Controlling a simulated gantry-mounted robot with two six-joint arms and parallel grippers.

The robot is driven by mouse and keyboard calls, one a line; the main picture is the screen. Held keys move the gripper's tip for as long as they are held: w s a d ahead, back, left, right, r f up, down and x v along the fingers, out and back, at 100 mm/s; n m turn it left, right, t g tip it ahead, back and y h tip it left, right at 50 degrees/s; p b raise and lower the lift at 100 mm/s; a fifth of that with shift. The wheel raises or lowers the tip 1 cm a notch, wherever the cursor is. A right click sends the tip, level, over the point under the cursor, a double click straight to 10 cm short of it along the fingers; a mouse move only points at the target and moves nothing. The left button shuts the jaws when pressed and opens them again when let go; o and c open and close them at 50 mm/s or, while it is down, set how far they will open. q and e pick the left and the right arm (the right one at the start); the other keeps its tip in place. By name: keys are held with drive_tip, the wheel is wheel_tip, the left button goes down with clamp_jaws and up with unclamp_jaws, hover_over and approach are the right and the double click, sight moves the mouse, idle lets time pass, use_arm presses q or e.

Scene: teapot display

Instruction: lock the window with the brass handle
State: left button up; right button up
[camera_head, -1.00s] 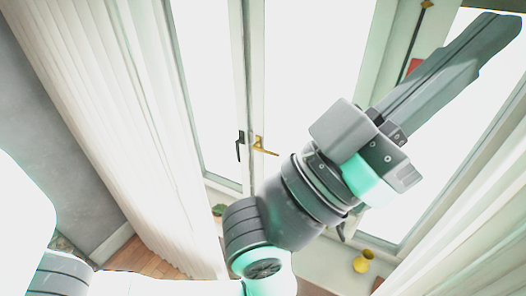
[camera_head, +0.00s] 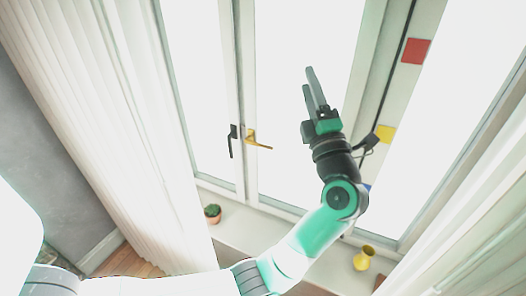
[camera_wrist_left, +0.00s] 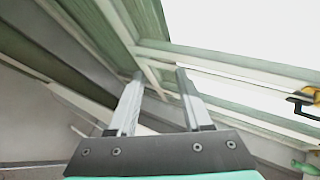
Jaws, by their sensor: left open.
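The brass handle (camera_head: 258,141) sits on the window frame in the head view, its lever pointing right and slightly down. A black handle (camera_head: 232,138) with its lever hanging down is just left of it. My left gripper (camera_head: 309,80) is open and empty, in front of the pane, up and to the right of the brass handle and apart from it. In the left wrist view its two fingers (camera_wrist_left: 158,75) are spread with nothing between them. Yellow metal, seemingly the brass handle (camera_wrist_left: 313,94), shows only at that view's right edge. My right gripper is not in view.
White curtains (camera_head: 110,130) hang at the left, with another at the lower right. On the sill (camera_head: 235,225) stand a small potted cactus (camera_head: 212,212) and a yellow vase (camera_head: 364,258).

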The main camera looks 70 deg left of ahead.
use_arm(q)
drive_tip(key=w+a+f+m+g+h+b, duration=0.1)
drive_tip(key=a+f+h+b, duration=0.2)
drive_tip(key=f, duration=0.8)
drive_tip(key=w+a+f+m+g+h+b, duration=0.1)
drive_tip(key=a+f+h+b, duration=0.15)
drive_tip(key=a+f, duration=0.65)
drive_tip(key=n+g+h+b, duration=0.1)
drive_tip(key=g+h+b, duration=0.1)
drive_tip(key=b, duration=0.1)
approach(264, 147)
drive_tip(key=a, duration=0.3)
drive_tip(key=a+f+b, duration=0.1)
drive_tip(key=a, duration=0.3)
drive_tip(key=a+f, duration=0.1)
drive_tip(key=a, duration=0.3)
drive_tip(key=shift+s+b, duration=0.15)
drive_tip(key=shift+b, duration=0.15)
drive_tip(key=shift+r, duration=0.1)
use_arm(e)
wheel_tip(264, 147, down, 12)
use_arm(q)
clamp_jaws()
